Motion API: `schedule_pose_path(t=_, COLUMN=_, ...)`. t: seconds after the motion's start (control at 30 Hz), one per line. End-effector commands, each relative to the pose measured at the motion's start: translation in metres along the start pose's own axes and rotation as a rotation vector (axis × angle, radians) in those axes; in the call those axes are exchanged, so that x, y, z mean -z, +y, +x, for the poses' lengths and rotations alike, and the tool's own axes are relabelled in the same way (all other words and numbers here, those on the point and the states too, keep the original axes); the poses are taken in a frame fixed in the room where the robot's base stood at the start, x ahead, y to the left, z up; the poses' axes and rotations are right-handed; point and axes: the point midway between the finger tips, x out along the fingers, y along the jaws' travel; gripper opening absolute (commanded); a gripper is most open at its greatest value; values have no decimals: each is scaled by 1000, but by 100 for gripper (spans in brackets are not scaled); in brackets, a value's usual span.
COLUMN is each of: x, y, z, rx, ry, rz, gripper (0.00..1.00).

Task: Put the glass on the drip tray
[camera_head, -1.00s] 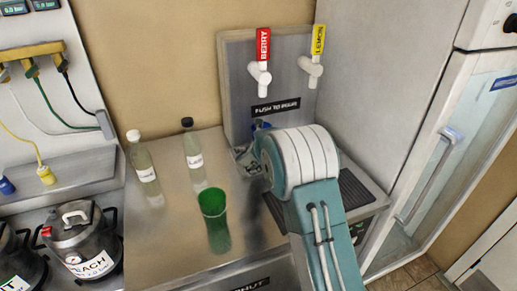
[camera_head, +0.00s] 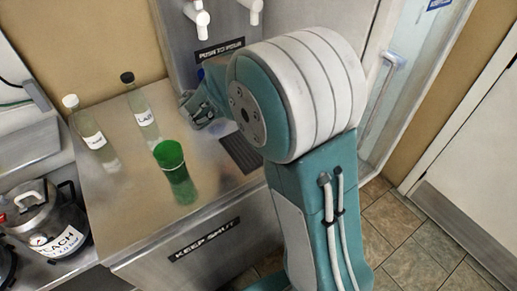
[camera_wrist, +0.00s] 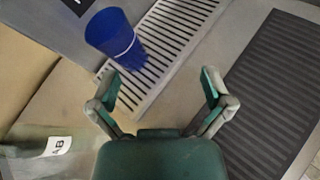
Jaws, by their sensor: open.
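A green glass (camera_head: 169,156) stands upright on the steel counter, left of my gripper in the head view. A blue glass (camera_wrist: 110,32) stands upright on the slotted metal drip tray (camera_wrist: 186,27) in the wrist view; in the head view only a bit of blue shows behind my arm. My gripper (camera_wrist: 162,90) is open and empty, its fingers apart over the near part of the drip tray, with the blue glass ahead and to the left. My gripper (camera_head: 203,110) also shows in the head view, partly hidden by my arm.
Two bottles (camera_head: 92,132) (camera_head: 144,116) stand at the counter's back left. A dark ribbed mat (camera_wrist: 275,85) lies right of the drip tray. White taps (camera_head: 199,16) hang above on a steel panel. Counter front reads "KEEP SHUT". A PEACH keg (camera_head: 45,225) stands left.

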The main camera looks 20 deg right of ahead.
Motion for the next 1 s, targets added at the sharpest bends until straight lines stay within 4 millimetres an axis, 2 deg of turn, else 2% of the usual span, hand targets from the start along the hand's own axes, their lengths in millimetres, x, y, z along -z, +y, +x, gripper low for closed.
schedule_pose_path(t=0.03, x=-13, y=-12, z=-10, rx=33, ry=-3, rz=86, gripper=100)
schedule_pose_path(t=0.2, x=-38, y=-52, z=-41, rx=150, ry=6, rz=386, gripper=100)
schedule_pose_path(t=0.43, x=-54, y=-102, z=-89, rx=298, ry=26, rz=792, gripper=100)
schedule_pose_path(t=0.7, x=-50, y=-149, z=-149, rx=464, ry=74, rz=1261, gripper=100)
schedule_pose_path(t=1.0, x=-25, y=-179, z=-217, rx=644, ry=173, rz=1763, gripper=100)
